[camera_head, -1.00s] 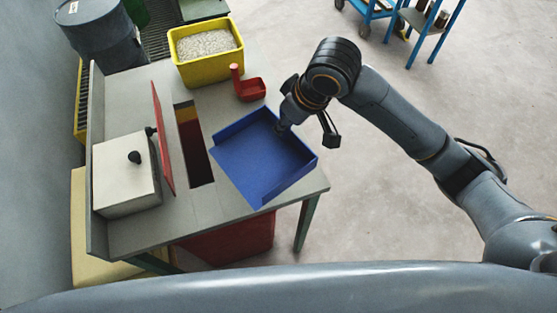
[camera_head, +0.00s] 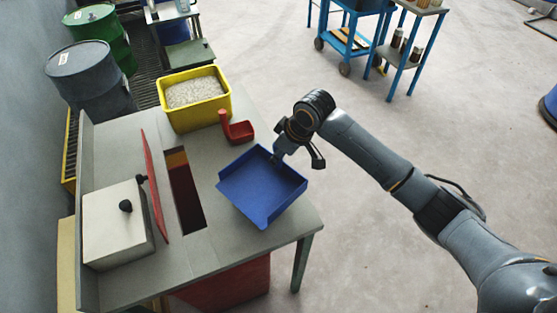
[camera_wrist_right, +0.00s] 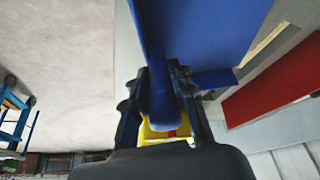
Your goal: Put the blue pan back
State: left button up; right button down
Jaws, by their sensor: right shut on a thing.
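The blue pan (camera_head: 262,186) is a shallow open tray over the right part of the grey table, near its right edge. In the head view it looks empty, and I cannot tell whether it touches the tabletop. My right gripper (camera_head: 279,156) is at the pan's far right edge, shut on it. In the right wrist view the fingers (camera_wrist_right: 163,105) clasp a blue part of the pan (camera_wrist_right: 205,35). My left gripper is not in view.
A yellow bin (camera_head: 196,97) of pale granules and a red scoop (camera_head: 237,129) stand behind the pan. Left of it are a slot (camera_head: 185,190), an upright red flap (camera_head: 155,186) and a white box (camera_head: 117,226). The grey table (camera_head: 215,250) is bare in front.

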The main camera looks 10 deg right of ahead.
jog(key=shift+w+f, duration=0.4)
jog(key=shift+f, duration=0.1)
jog(key=shift+f+p, duration=0.5)
jog(key=shift+f, duration=1.05)
jog(key=shift+f, duration=0.1)
jog(key=c, duration=1.1)
grip_release()
jog(key=shift+r, duration=0.4)
jog(key=v, duration=1.1)
jog(key=shift+r+b, duration=0.15)
jog(key=shift+b, duration=0.3)
jog(key=shift+s+d, duration=0.1)
jog(key=shift+s, duration=0.05)
